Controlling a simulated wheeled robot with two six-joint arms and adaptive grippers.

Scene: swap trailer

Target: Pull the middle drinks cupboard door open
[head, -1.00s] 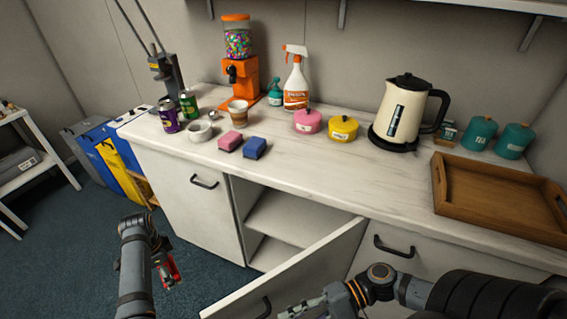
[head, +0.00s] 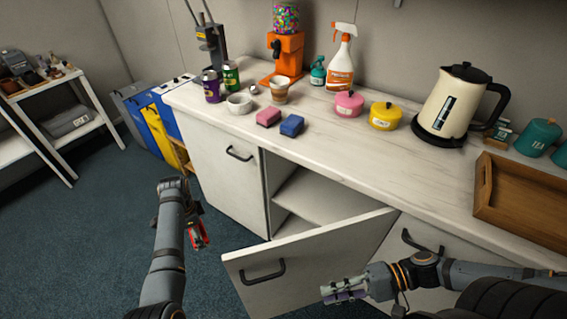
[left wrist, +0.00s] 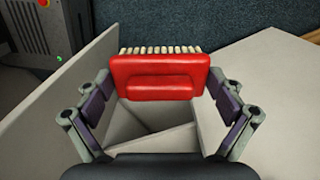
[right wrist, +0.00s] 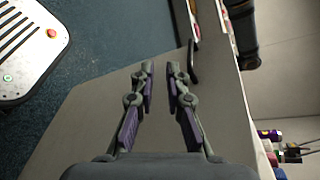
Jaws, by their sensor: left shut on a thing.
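The middle cupboard door (head: 315,255) stands partly open, swung out from its right edge, with a dark bar handle (head: 263,272) on its face. A shelf (head: 318,198) shows in the opening behind it. My right gripper (head: 328,293) is in front of the right part of the door in the head view, off the handle. Its fingers in the right wrist view (right wrist: 160,70) are a little apart with nothing between them. My left gripper (head: 199,232) is left of the door, shut on a red brush (left wrist: 160,78) with pale bristles.
The counter (head: 345,140) above carries cans, sponges, pots, a kettle (head: 460,105) and a wooden tray (head: 520,205). The left cupboard door (head: 225,175) is closed. Carpet is clear at the left, before a white shelf rack (head: 65,135).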

